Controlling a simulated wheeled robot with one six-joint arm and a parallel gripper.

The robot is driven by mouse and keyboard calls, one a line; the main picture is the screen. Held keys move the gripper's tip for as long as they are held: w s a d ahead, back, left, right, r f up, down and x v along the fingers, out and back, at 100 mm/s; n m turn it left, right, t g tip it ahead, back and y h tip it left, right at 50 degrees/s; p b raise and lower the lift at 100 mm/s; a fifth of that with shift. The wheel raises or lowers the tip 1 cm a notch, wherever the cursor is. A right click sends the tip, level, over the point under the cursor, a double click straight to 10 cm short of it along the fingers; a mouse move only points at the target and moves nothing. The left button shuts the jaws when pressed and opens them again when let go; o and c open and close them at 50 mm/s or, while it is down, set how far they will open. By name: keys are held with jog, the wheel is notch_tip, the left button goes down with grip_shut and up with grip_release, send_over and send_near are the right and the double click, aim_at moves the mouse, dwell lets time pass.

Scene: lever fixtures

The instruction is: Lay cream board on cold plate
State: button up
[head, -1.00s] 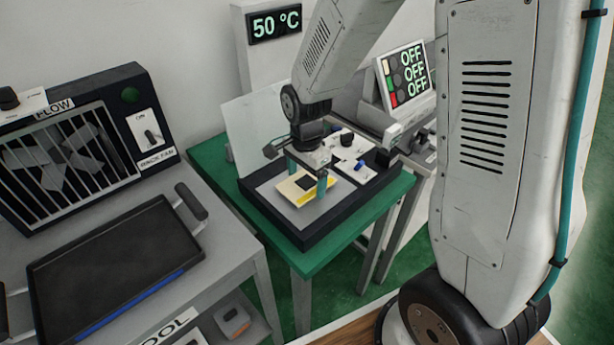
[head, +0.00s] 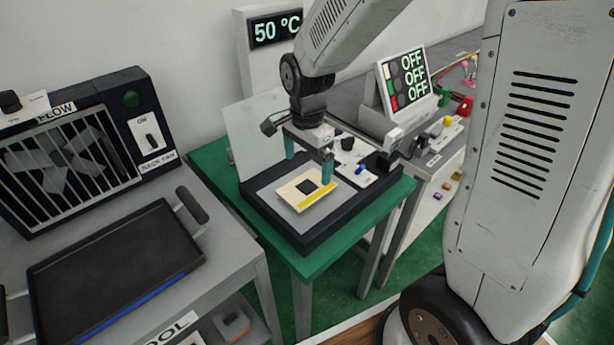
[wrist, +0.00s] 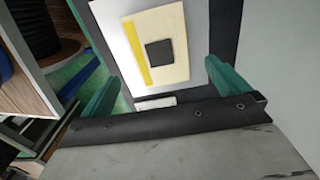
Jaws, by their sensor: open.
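The cream board (head: 307,196), with a black square and a yellow stripe, lies flat on the grey surface of a black-rimmed station (head: 307,241) on the green table. In the wrist view the cream board (wrist: 174,28) is ahead of the fingers. My gripper (head: 309,172) is open, its teal fingers apart and empty, above the far side of the board. Both fingers of my gripper (wrist: 160,88) also show in the wrist view. A black tray-like plate (head: 112,262) with a blue front edge, probably the cold plate, lies on the left grey table, above a partly hidden "OOL" label.
A barred fan box (head: 75,150) marked "FLOW" stands behind the black plate. A handle (head: 191,203) rises at the plate's right. A translucent panel (head: 258,130) stands behind the station. A sign (head: 402,80) reading OFF stands right. A gap separates the two tables.

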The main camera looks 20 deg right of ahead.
jog(key=s+d+r+n, duration=0.2)
jog(key=s+r+n, duration=0.4)
jog(key=s+r, duration=0.45)
jog(key=s+d+r+n+t, duration=0.1)
jog(key=s+r+n, duration=0.3)
jog(key=s+n, duration=0.4)
jog(key=s, duration=0.4)
jog(key=shift+s, duration=0.1)
dwell(1.2)
